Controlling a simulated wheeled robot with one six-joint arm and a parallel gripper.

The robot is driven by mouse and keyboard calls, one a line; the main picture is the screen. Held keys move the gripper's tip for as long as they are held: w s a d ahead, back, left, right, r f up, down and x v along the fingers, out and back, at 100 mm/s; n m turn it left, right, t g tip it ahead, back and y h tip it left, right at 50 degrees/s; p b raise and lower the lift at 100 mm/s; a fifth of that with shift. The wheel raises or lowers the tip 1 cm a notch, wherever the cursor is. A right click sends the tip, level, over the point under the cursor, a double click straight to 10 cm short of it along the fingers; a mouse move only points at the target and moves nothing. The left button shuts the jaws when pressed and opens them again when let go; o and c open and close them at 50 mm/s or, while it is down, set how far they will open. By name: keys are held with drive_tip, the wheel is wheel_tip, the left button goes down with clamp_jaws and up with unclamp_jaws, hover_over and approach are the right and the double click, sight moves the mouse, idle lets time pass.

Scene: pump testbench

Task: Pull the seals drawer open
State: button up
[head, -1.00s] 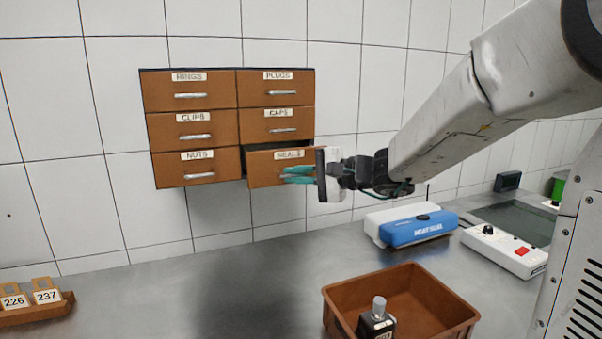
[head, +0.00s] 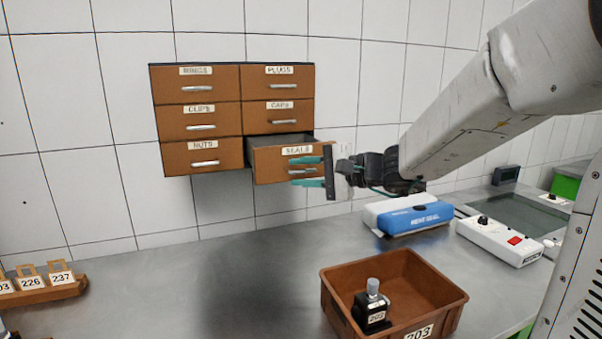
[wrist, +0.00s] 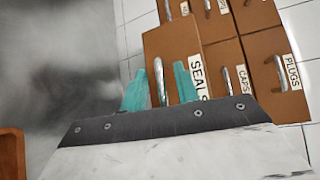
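The seals drawer (head: 265,166) is the lower right one of a brown cabinet on the wall. It stands partly pulled out, and its grey inside shows above the front. Its front and label also show in the wrist view (wrist: 172,50). My gripper (head: 306,172) is in front of the drawer, its teal fingers spread apart, one above and one below the handle in the head view. In the wrist view the silver handle (wrist: 159,82) lies between the two fingers with a gap on each side. The gripper is open and holds nothing.
The other drawers, such as plugs (head: 278,85), caps (head: 278,119) and nuts (head: 203,158), are closed. The bench middle is clear.

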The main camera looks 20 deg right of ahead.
drive_tip(key=v, duration=0.7)
drive_tip(key=shift+s, duration=0.25)
drive_tip(key=shift+d, duration=0.1)
drive_tip(key=s+a+f+n+g+h, duration=0.2)
drive_tip(key=s+f+g, duration=0.3)
drive_tip(key=s, duration=0.2)
drive_tip(key=s+a+f+n+g+h, duration=0.25)
drive_tip(key=s+f+g, duration=0.2)
drive_tip(key=s, duration=0.35)
drive_tip(key=s+d+f+n+h, duration=0.1)
drive_tip(key=s+d+n+h, duration=0.1)
drive_tip(key=s+n+h, duration=0.4)
drive_tip(key=s+h, duration=0.1)
drive_tip(key=s, duration=0.4)
drive_tip(key=shift+d+f, duration=0.25)
drive_tip(key=shift+f, duration=0.05)
drive_tip(key=shift+s, duration=0.1)
